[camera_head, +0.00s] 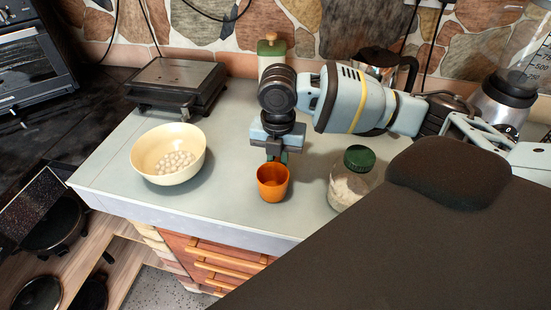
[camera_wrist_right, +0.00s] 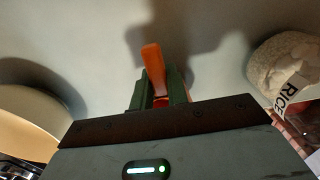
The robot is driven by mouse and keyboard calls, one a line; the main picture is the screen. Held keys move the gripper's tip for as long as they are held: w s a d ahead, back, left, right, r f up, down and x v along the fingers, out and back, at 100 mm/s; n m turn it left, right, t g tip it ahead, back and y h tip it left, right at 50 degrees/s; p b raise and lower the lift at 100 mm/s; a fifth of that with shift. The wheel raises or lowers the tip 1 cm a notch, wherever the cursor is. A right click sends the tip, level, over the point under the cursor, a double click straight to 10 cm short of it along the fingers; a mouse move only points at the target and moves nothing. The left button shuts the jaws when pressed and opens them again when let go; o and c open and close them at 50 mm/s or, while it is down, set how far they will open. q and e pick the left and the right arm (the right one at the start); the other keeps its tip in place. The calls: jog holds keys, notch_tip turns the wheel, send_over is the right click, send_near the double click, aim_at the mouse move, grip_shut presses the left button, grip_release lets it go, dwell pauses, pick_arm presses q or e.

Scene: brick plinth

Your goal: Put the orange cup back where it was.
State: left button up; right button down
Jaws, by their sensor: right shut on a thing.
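I cannot tell whether the cup touches the counter. In the right wrist view, an orange part of the cup (camera_wrist_right: 153,60) sticks out between the green fingers of the gripper (camera_wrist_right: 158,92); most of the cup is hidden there. My left gripper is not in view.
A cream bowl (camera_head: 140,156) of white balls stands left of the cup. A green-lidded jar (camera_head: 348,188) stands close on the right. A dark scale-like appliance (camera_head: 150,97) and a green bottle (camera_head: 271,48) are behind. Counter (camera_head: 228,165) between bowl and cup is clear.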

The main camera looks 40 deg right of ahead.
aim_at(277, 158)
jog(key=shift+f, duration=0.15)
jog(key=c, duration=1.4)
grip_release()
notch_tip(277, 158, up, 12)
jog(key=shift+r+p, duration=0.2)
jog(key=shift+p, duration=0.3)
